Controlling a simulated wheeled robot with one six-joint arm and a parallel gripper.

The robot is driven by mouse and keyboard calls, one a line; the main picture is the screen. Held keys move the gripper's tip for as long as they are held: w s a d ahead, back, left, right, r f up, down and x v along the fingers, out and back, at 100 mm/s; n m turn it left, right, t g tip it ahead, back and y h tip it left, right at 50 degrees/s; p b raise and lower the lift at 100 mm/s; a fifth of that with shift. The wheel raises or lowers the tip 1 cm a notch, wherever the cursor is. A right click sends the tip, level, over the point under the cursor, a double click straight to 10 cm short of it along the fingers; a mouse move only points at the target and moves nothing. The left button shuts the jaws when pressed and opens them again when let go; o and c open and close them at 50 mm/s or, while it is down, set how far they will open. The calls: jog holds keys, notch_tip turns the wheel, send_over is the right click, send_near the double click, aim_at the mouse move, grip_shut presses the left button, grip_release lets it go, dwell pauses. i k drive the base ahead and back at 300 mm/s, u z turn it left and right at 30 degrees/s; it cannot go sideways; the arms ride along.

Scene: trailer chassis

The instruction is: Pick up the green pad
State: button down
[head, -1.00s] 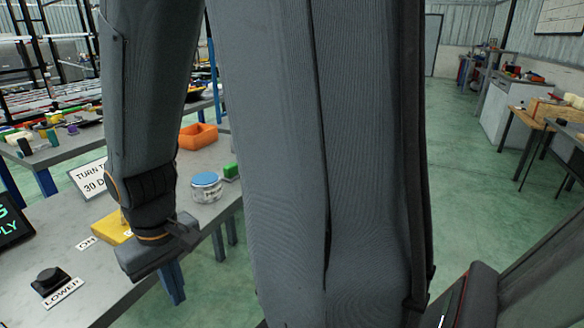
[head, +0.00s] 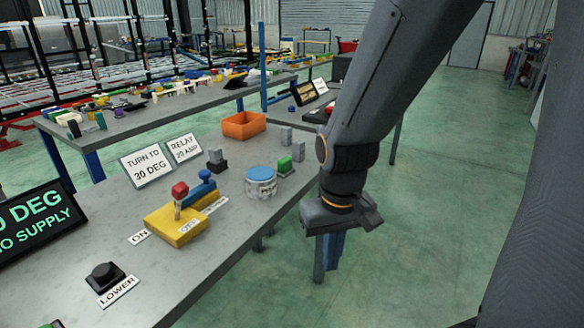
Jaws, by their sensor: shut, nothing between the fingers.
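A small green piece (head: 285,164) sits on a dark base on the grey workbench, just right of the clear jar with the blue lid (head: 261,181). Another bit of green (head: 52,324) shows at the bottom left edge, mostly cut off. I cannot tell for certain which is the pad. My gripper (head: 340,216) hangs from the dark arm at the bench's right edge, to the right of and nearer than the green piece, apart from it. It is shut and empty; its fingertips are hard to make out.
The workbench (head: 150,275) also holds a yellow block (head: 177,228) with red and blue levers, a black knob (head: 105,276), an orange bin (head: 244,125), signs and grey blocks. Open green floor (head: 440,210) lies to the right.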

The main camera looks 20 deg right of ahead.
aim_at(285, 169)
jog(key=z, duration=0.35)
jog(key=i, duration=0.5)
